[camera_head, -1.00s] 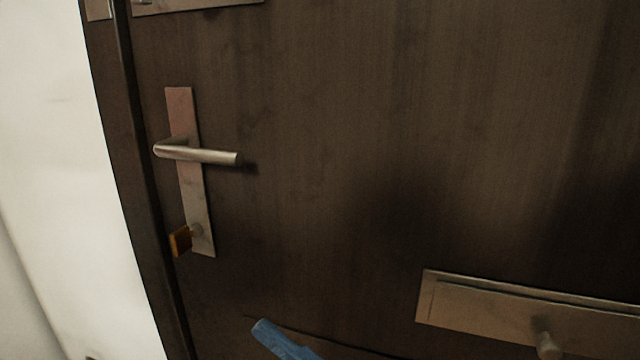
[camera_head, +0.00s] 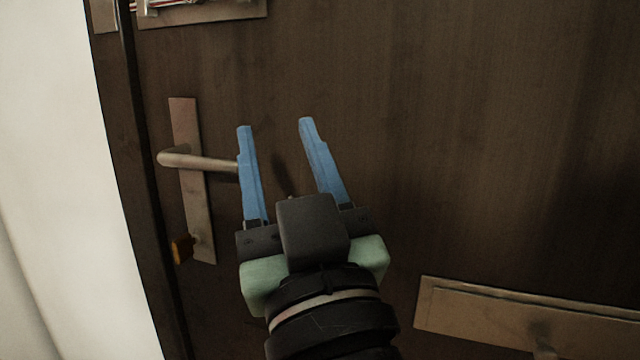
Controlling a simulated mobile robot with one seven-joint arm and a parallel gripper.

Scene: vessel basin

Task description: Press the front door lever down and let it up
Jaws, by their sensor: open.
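The front door (camera_head: 470,140) is dark brown wood. Its metal lever (camera_head: 200,162) sticks out to the right from a tall narrow plate (camera_head: 184,120) near the door's left edge and lies about level. My gripper (camera_head: 276,124) has two blue fingers, apart and pointing up, with nothing visible between them. The left finger covers the lever's free end. I cannot tell whether it touches the lever or is only in front of it.
A key with an orange-brown head (camera_head: 182,249) sits in the lock low on the plate. A metal mail slot (camera_head: 480,312) is at the lower right, and another metal fitting (camera_head: 200,12) is at the top left. A white wall (camera_head: 50,150) borders the door.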

